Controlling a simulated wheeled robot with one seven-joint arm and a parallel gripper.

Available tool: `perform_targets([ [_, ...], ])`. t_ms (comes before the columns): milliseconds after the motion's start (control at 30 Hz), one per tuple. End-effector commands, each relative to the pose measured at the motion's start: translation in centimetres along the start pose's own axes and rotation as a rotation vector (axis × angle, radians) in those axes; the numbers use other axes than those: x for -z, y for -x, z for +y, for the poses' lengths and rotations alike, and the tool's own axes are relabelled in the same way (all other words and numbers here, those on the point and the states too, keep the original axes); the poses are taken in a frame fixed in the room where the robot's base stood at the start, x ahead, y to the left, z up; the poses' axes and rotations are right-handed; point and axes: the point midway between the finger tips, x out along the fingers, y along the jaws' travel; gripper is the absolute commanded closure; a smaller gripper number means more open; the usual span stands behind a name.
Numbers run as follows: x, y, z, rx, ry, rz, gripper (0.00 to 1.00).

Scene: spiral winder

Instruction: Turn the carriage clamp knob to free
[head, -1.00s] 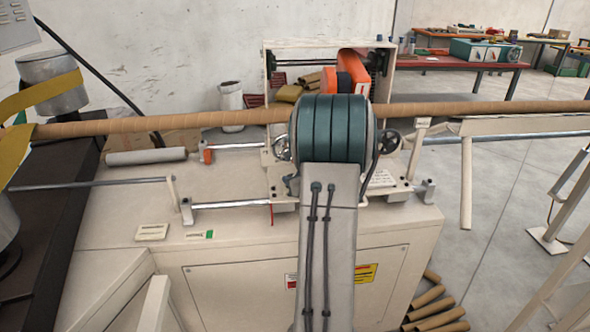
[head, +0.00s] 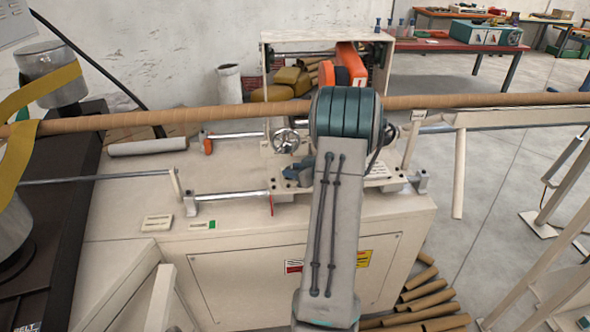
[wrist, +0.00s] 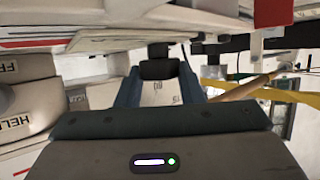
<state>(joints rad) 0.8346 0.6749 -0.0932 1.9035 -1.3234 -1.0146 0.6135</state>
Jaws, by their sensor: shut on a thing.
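The carriage (head: 380,183) sits on steel rails on the cream machine, partly hidden behind my arm. My gripper (head: 290,173) shows at the carriage's front left in the head view, its blue-grey fingers just left of my forearm. In the wrist view my gripper (wrist: 158,76) has its two fingers on either side of a dark clamp knob (wrist: 158,69) and is shut on it. Cream label plates at the left of the wrist view read in part "HEL" (wrist: 10,133) and "FR" (wrist: 9,68). I cannot tell which way the knob points.
A long brown tube (head: 220,117) runs across above the carriage. An orange part (head: 350,65) rises behind. Cardboard tubes (head: 425,300) lie on the floor at right. The machine top at left is mostly clear.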

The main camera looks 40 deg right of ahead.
Motion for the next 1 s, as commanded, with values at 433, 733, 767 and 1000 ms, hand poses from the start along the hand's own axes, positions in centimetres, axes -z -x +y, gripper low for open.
perform_targets([
  [433, 0.0, 0.0, -0.1, 0.001, -0.001, -0.001, 0.44],
  [733, -0.1, 3.1, 0.1, -0.005, -0.001, 0.000, 0.44],
  [767, -0.1, 3.8, 0.1, -0.006, -0.001, 0.000, 0.44],
  [1000, -0.1, 9.4, 0.1, -0.005, -0.001, 0.000, 0.44],
])
